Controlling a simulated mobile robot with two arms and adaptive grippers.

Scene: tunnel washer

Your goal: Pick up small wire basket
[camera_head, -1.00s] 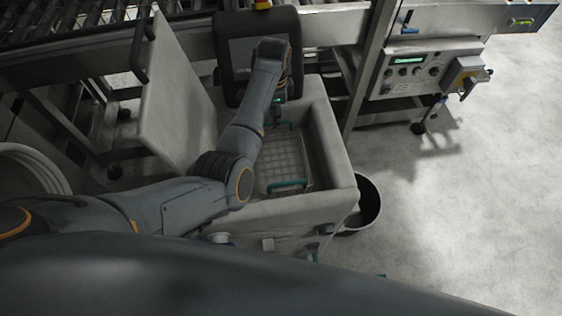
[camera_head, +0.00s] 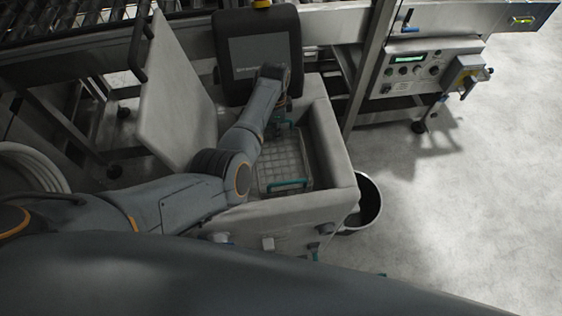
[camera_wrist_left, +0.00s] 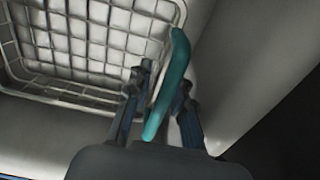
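The small wire basket (camera_head: 283,160) sits inside a pale open box (camera_head: 335,150) in the head view. It has a teal handle at its near end (camera_head: 288,184) and another at its far end, partly hidden by my left arm. My left gripper (camera_head: 281,116) points down at the far end. In the left wrist view the basket's wire mesh (camera_wrist_left: 85,45) is at upper left. The teal handle (camera_wrist_left: 171,82) lies between the two fingers of my left gripper (camera_wrist_left: 166,80). The fingers stand apart, with a gap on the left side. My right gripper is not in view.
A dark-framed screen panel (camera_head: 258,55) stands just behind the box. A pale upright board (camera_head: 172,100) is at its left. A dark round bin (camera_head: 368,205) stands at its right. A control box (camera_head: 412,68) is at upper right. Floor at the right is clear.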

